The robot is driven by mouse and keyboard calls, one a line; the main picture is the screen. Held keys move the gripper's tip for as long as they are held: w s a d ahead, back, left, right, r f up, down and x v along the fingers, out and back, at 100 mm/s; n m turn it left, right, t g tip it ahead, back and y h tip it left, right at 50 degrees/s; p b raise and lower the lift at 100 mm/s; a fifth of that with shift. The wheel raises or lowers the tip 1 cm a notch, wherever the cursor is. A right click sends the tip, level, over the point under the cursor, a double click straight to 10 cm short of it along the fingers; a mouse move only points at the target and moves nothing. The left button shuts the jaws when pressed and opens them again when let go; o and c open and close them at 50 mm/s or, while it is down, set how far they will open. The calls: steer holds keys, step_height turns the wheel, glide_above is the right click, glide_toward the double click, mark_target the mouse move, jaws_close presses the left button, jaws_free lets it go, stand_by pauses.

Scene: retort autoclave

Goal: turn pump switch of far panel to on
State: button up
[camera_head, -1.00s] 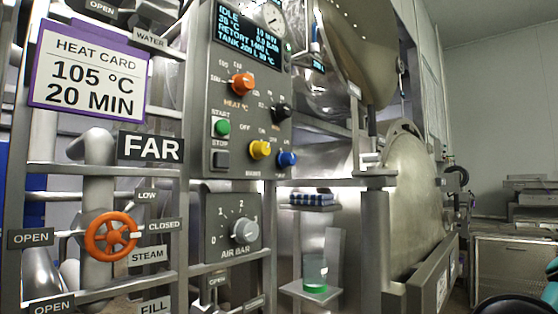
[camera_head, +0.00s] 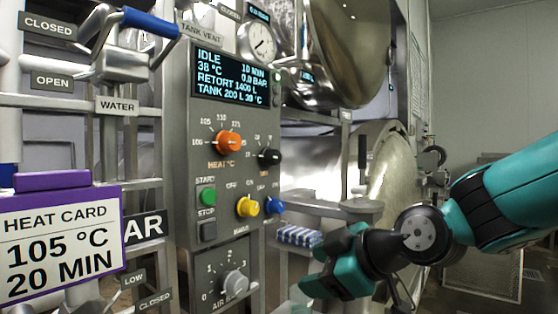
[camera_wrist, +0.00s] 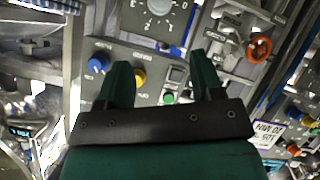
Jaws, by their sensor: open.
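The far panel (camera_head: 180,150) is a grey control box with a lit display. A blue knob (camera_head: 272,206) and a yellow knob (camera_head: 248,207) sit side by side low on it. OFF and ON marks show near them, but I cannot read which one is marked pump. Both the blue knob (camera_wrist: 98,64) and the yellow knob (camera_wrist: 139,77) also show in the wrist view, upside down. My gripper (camera_head: 322,262) is open and empty, below and right of the blue knob. In the wrist view my gripper (camera_wrist: 161,68) has its two green fingers apart, touching no knob.
An orange heat knob (camera_head: 228,142), a black knob (camera_head: 269,157), a green start button (camera_head: 208,196) and the air knob (camera_head: 234,283) crowd the panel. Pipes and a heat card (camera_head: 60,240) stand left. The metal vessel (camera_head: 395,175) stands behind my arm.

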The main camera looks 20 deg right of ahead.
steer(key=w+d+r+n+t+h+p, duration=0.1)
steer(key=w+d+r+t+p, duration=0.1)
steer(key=r, duration=0.3)
steer(key=w+d+r+t+p, duration=0.2)
steer(key=d+r, duration=0.1)
steer(key=r, duration=0.2)
steer(key=p, duration=0.7)
glide_toward(281, 207)
steer(key=x, duration=0.9)
steer(key=shift+w+r, duration=0.15)
steer(key=shift+w+a+f, duration=0.25)
steer(key=shift+w+f, duration=0.05)
steer(key=shift+w, duration=0.3)
steer(key=c, duration=0.9)
